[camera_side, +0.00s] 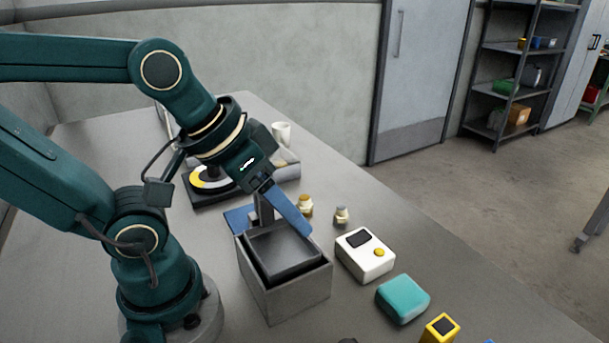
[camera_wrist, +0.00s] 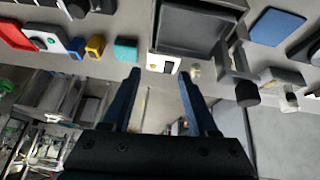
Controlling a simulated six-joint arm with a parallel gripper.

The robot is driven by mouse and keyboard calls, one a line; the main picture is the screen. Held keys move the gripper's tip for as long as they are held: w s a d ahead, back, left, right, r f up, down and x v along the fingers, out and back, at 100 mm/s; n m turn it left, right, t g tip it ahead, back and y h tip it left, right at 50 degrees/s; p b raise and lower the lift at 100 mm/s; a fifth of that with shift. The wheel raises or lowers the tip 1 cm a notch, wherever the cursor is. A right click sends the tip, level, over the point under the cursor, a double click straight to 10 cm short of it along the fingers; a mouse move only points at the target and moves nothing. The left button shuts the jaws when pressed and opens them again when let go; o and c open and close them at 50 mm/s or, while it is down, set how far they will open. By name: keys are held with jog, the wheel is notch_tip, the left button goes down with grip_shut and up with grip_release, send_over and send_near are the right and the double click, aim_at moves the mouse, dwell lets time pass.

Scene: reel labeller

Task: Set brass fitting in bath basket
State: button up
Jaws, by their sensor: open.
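The brass fitting (camera_side: 306,203), with a golden top and a pale lower part, stands on the table behind the bath, just right of my gripper's fingers in the side view. The dark bath basket (camera_side: 284,252) sits inside a grey open-topped bath (camera_side: 300,297); its upright handle (camera_side: 263,208) rises at the back. My gripper (camera_side: 305,232) is above the basket's back right edge in the side view, pointing down at a slant. In the wrist view my gripper (camera_wrist: 159,72) has its two blue fingers apart with nothing between them. The basket's inside looks empty.
A second, greyer fitting (camera_side: 341,216) stands close by on the right. A reel device (camera_side: 210,184) and white cup (camera_side: 281,133) stand behind.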

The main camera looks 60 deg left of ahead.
jog(key=shift+s+a+f+m, duration=0.4)
jog(key=shift+s+a+f, duration=0.05)
jog(key=shift+s, duration=0.25)
